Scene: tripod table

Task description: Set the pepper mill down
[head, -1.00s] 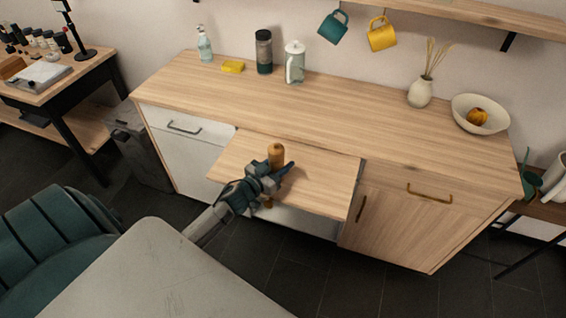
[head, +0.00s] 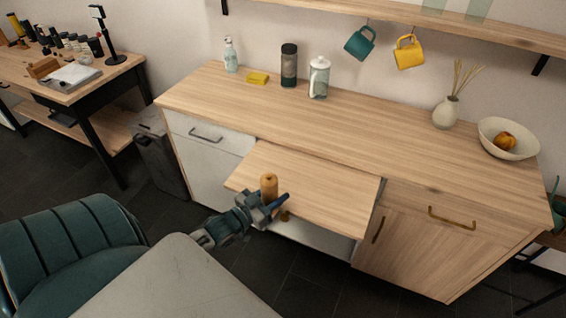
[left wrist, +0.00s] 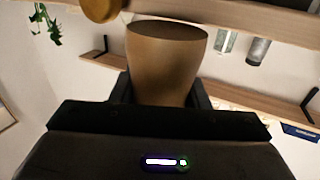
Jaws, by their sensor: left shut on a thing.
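The pepper mill (head: 269,186) is a brown wooden piece with a rounded top. My left gripper (head: 268,202) is shut around its middle, and the mill's lower end shows just below the jaws. In the head view it overlaps the front edge of the pulled-out wooden board (head: 325,190). I see no clear contact with the board. In the left wrist view the mill's brown body (left wrist: 166,62) stands between the two fingers (left wrist: 163,92). My right gripper is not in view.
The board's top is bare. The counter (head: 380,130) behind holds a soap bottle (head: 231,56), yellow sponge (head: 257,78), dark jar (head: 289,66), white pot (head: 319,78), vase (head: 446,112) and fruit bowl (head: 508,140). A green chair (head: 70,245) stands front left.

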